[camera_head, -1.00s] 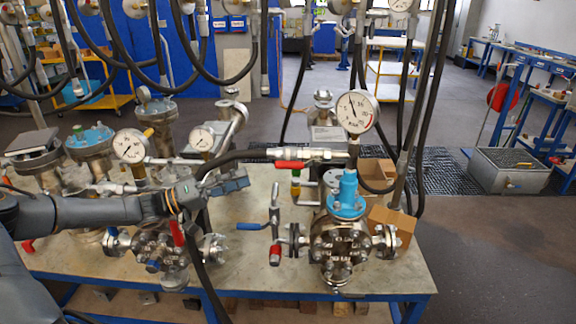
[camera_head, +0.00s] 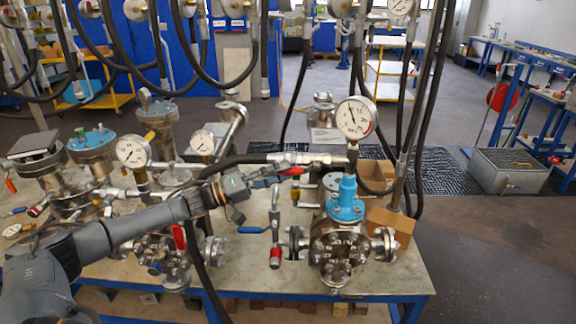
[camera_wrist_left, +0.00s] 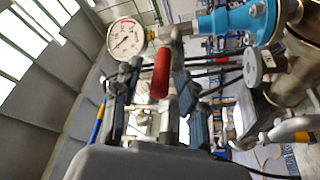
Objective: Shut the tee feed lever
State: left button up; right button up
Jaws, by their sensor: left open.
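The tee feed lever, a red handle (camera_head: 294,171), sits on the horizontal metal pipe fitting (camera_head: 312,159) left of the big round gauge. In the left wrist view the red handle (camera_wrist_left: 160,74) appears between the two fingers. My left gripper (camera_head: 277,176) reaches in from the left, its tips at the left end of the red handle. The gripper is open; the same gripper (camera_wrist_left: 157,98) fills the lower wrist view. Whether the fingers touch the handle I cannot tell. My right gripper is not in view.
A gauge (camera_head: 354,118) and a blue-capped flanged vessel (camera_head: 346,202) stand just right of the lever. A blue-handled lever (camera_head: 252,230) and a red-tipped one (camera_head: 275,256) are below. A black hose (camera_head: 228,163) runs behind my arm. A cardboard box (camera_head: 392,226) stands right.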

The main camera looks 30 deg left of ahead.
aim_at(298, 170)
pick_arm(q)
jog(key=shift+p+x, duration=0.55)
jog(key=shift+x, duration=0.65)
jog(key=shift+f, duration=0.15)
jog(key=shift+c, duration=0.3)
grip_shut()
